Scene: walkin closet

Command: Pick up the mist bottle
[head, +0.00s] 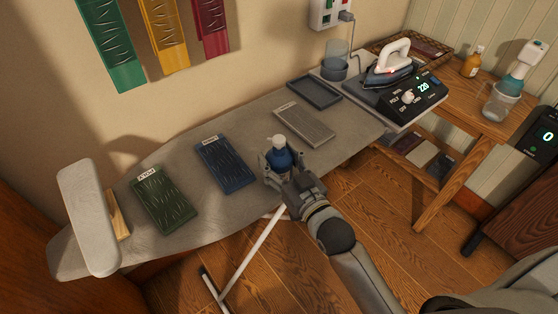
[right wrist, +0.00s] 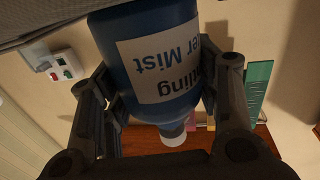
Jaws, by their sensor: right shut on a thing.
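The mist bottle (head: 279,158) is blue with a white cap and stands roughly upright at the front edge of the ironing board (head: 180,228). My right gripper (head: 281,166) is shut around its body, one finger on each side. In the right wrist view, the bottle (right wrist: 150,50) appears upside down, with a pale label reading partly "Mist", between both fingers of the right gripper (right wrist: 160,95). Its base is cut off there, so I cannot tell whether it touches the board. My left gripper is not in view.
Green (head: 162,198), blue (head: 225,163) and grey (head: 304,124) textured panels and a dark tray (head: 314,92) lie on the board. An iron (head: 391,67) sits on its station at right. A clear spray bottle (head: 502,101) and amber bottle (head: 472,62) stand on a wooden table.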

